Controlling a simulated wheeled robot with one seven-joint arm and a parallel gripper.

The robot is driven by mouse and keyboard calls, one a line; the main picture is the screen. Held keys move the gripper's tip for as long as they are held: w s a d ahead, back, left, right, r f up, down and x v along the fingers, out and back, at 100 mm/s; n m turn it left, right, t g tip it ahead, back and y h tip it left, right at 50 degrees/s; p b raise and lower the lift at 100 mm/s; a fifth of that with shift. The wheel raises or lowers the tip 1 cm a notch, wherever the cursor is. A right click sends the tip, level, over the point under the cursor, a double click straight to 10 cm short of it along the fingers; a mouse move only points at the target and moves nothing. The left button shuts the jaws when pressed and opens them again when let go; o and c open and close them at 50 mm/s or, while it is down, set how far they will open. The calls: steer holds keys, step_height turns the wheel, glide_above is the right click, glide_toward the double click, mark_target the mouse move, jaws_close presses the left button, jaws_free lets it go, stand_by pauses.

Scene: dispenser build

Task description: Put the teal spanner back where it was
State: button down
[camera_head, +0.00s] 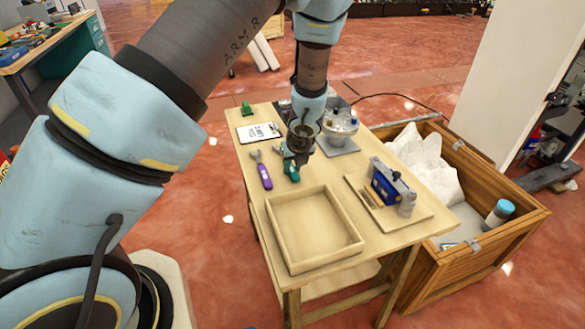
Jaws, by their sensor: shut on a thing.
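My gripper (297,158) points down over the back middle of the wooden table (258,212). It is shut on the teal spanner (291,171), whose teal handle shows just below the fingers. A grey end shows to the left of the fingers. The gripper hides part of the spanner. I cannot tell whether the spanner touches the tabletop or is slightly above it. A purple spanner (264,173) with a grey head lies on the table just left of my gripper.
An empty wooden tray (276,237) is in front of my gripper. A board with a blue device (385,188) is at right. A clear-domed device (341,121), a clipboard (258,132) and a green object (246,108) are behind. An open crate (503,228) stands right of the table.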

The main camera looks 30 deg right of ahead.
steer(key=shift+f, duration=0.2)
steer(key=c, duration=0.7)
jaws_free()
steer(key=shift+r, duration=0.1)
steer(key=shift+o, duration=0.2)
